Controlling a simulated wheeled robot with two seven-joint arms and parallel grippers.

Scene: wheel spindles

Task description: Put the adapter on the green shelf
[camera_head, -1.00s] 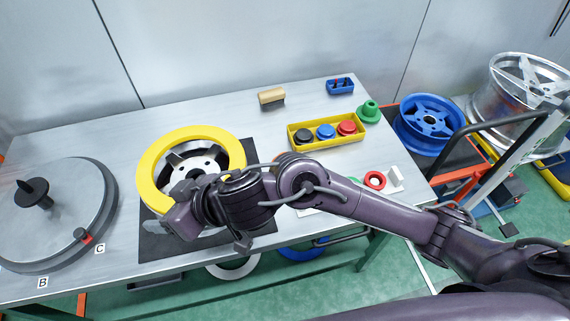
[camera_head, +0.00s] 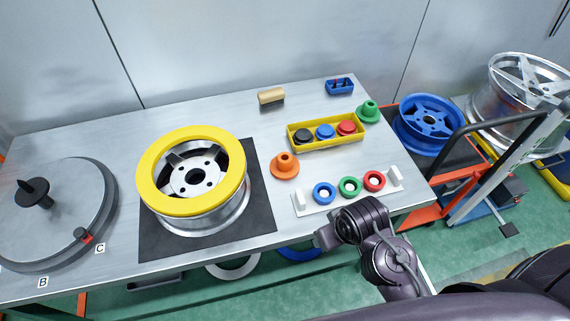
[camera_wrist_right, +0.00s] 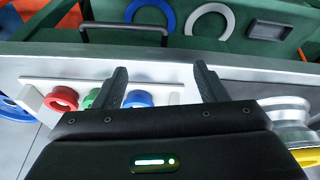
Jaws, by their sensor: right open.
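Nothing in view is labelled as the adapter, and I cannot tell which part it is. A yellow ring (camera_head: 153,163) lies on top of a silver wheel (camera_head: 205,218) on the black mat. An orange flanged cone (camera_head: 285,166) stands right of the mat, and a green one (camera_head: 368,111) behind it. A green surface (camera_wrist_right: 185,37), apparently a low shelf, shows past the table edge in the wrist view. It bears a blue ring and a silver ring. My right gripper (camera_head: 322,238) is open and empty at the table's front edge; its fingers also show in the wrist view (camera_wrist_right: 160,78).
A white rack (camera_head: 305,208) with blue, green and red rings stands close to my right gripper. A yellow tray (camera_head: 342,144) holds black, blue and red pieces. A grey round plate (camera_head: 65,220) is at left. The table's back left is clear.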

